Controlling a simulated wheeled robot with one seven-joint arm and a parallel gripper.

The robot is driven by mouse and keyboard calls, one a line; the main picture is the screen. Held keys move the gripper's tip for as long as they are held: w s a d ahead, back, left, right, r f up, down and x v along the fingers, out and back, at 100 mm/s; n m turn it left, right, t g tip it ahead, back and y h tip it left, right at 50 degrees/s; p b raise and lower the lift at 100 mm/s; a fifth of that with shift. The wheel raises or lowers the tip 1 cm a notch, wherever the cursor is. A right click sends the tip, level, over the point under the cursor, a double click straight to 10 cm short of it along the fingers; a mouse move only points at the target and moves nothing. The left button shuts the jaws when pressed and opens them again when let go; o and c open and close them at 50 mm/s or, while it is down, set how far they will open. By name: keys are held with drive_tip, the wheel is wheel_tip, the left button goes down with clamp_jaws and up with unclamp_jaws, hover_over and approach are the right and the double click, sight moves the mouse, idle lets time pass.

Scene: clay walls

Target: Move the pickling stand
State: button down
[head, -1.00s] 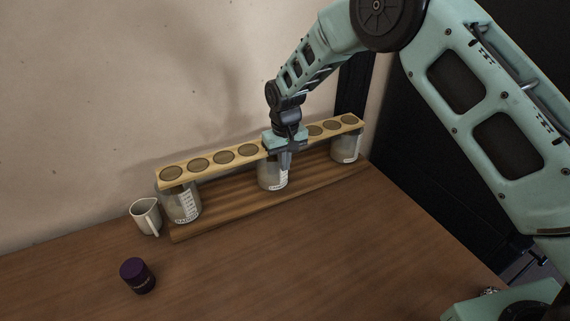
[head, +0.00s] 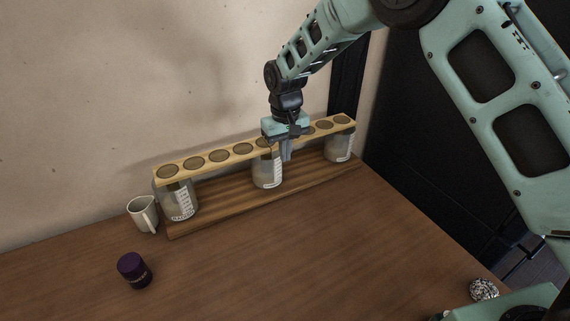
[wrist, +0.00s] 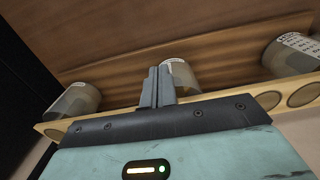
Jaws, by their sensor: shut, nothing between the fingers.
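The pickling stand is a long wooden base (head: 220,214) with a pale top rail (head: 207,161) that has a row of round holes. Three glass jars with white labels stand under the rail: a left jar (head: 179,202), a middle jar (head: 266,172) and a right jar (head: 338,147). My gripper (head: 287,150) is shut and empty, pointing down at the front of the rail, between the middle and right jars. In the wrist view, the shut fingers (wrist: 158,86) show beside the middle jar (wrist: 182,77). I cannot tell whether they touch the rail.
A white mug (head: 143,214) stands just left of the base. A dark purple jar (head: 134,270) stands on the table in front. A small patterned object (head: 484,290) is at the lower right. The table's middle front is clear; a wall stands close behind the stand.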

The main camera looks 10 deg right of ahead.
drive_tip(key=shift+r, duration=2.25)
drive_tip(key=c, duration=1.5)
unclamp_jaws()
drive_tip(key=shift+w, duration=0.1)
drive_tip(key=o, duration=0.5)
drive_tip(key=shift+w+a+r+m, duration=0.15)
drive_tip(key=shift+w+m, duration=0.1)
drive_tip(key=shift+m, duration=0.15)
drive_tip(key=o, duration=1)
drive_tip(key=m, duration=0.1)
drive_tip(key=w, duration=0.1)
drive_tip(key=w+m, duration=0.1)
drive_tip(key=shift+a+r+m, duration=0.3)
drive_tip(key=shift+a+r, duration=0.05)
drive_tip(key=shift+a, duration=0.05)
drive_tip(key=w+a+r+m, duration=0.3)
drive_tip(key=w+r+m, duration=0.2)
drive_tip(key=m, duration=0.9)
drive_tip(key=shift+w+a+r+b, duration=0.15)
drive_tip(key=shift+w+b, duration=0.3)
drive_tip(key=shift+w, duration=0.35)
